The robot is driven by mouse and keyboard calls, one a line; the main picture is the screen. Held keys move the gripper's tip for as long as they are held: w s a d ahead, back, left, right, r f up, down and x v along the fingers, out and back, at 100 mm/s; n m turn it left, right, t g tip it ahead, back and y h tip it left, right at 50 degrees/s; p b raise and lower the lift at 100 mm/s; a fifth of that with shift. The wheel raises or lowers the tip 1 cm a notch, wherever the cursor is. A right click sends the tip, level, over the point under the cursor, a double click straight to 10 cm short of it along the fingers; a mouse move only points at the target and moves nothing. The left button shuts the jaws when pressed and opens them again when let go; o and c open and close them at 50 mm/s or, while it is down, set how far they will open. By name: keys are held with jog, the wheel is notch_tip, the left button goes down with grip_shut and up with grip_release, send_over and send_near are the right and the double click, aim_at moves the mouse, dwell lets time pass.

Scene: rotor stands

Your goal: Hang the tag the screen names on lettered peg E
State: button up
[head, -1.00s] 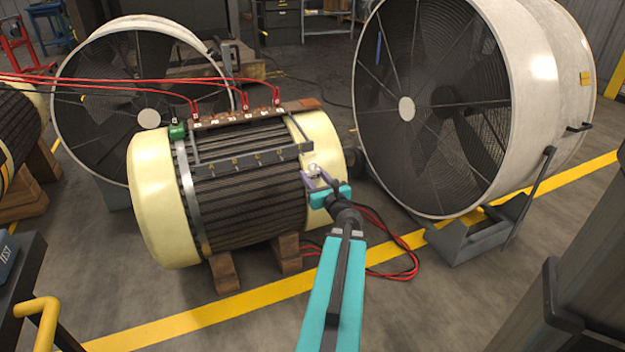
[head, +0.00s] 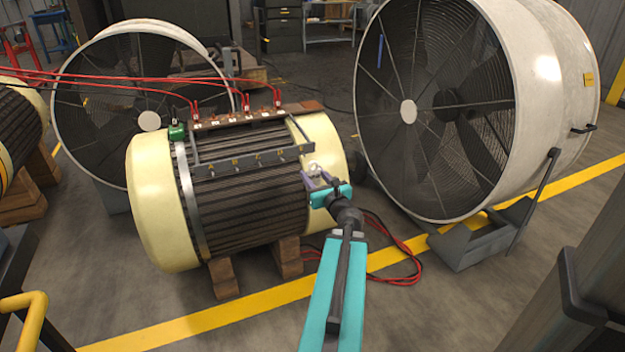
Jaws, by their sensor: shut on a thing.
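My gripper (head: 318,181) is at the right end of the cream and dark ribbed motor (head: 248,208), in front of its cream end cap. A dark rail (head: 250,161) with several small brass pegs (head: 259,156) runs along the motor's front upper side, to the left of my gripper. The letters by the pegs are too small to read. No screen with readable text is in view.
A large fan (head: 435,105) stands to the right and another fan (head: 130,80) behind left. Red cables (head: 120,81) run to the terminals on top of the motor. A yellow rail (head: 38,312) is at the lower left. Red cables (head: 408,262) lie on the floor right of the motor.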

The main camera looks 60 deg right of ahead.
jog(key=b, duration=0.3)
jog(key=shift+w+d, duration=0.15)
jog(key=shift+w, duration=0.05)
dwell(0.4)
jog(key=x, duration=0.8)
jog(key=shift+w+d+f+b, duration=0.25)
jog(key=shift+b, duration=0.05)
dwell(1.7)
jog(key=shift+w+d+f, duration=0.1)
jog(key=shift+f, duration=0.2)
dwell(1.3)
jog(key=o, duration=0.9)
jog(key=shift+c, duration=0.2)
jog(key=shift+v, duration=5.05)
